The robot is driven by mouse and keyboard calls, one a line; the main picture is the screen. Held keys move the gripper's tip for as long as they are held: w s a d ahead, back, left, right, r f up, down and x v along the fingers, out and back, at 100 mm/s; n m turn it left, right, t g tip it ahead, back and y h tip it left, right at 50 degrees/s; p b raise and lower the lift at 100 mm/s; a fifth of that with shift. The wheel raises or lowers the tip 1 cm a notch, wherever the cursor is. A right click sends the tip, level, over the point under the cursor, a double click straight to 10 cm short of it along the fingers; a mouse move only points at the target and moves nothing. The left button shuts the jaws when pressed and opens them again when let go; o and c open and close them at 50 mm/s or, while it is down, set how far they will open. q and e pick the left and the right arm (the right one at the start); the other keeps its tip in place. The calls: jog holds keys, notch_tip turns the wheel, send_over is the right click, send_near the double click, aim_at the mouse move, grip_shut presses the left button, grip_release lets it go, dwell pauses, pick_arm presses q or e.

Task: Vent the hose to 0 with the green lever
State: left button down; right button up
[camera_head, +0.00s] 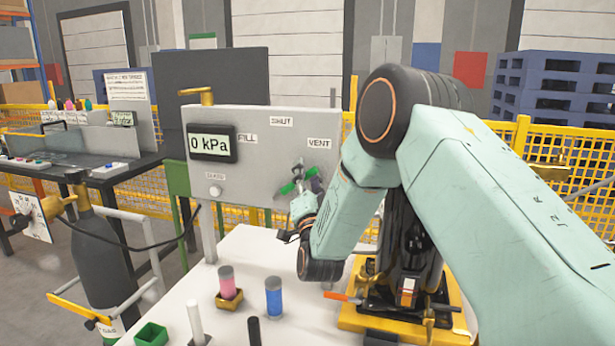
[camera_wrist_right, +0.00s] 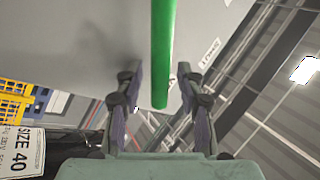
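The grey panel (camera_head: 262,165) has a display (camera_head: 212,143) that reads 0 kPa and the labels FILL, SHUT and VENT. The green lever (camera_head: 287,188) shows at the panel's lower right, below the VENT label (camera_head: 319,142), partly hidden by my right gripper (camera_head: 305,185). In the right wrist view the green lever (camera_wrist_right: 162,50) runs down between the fingers of my right gripper (camera_wrist_right: 160,100). The fingers are open, with a gap on both sides of the lever. The black hose (camera_head: 150,246) runs from the gas bottle (camera_head: 98,255) toward the panel. My left gripper is not in view.
A white table (camera_head: 245,255) below the panel holds a pink cylinder (camera_head: 226,280), a blue cylinder (camera_head: 273,297) and a green box (camera_head: 151,334). A yellow-based machine (camera_head: 410,300) stands under my right arm. A yellow fence (camera_head: 490,150) runs behind.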

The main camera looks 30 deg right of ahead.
jog(key=v, duration=1.2)
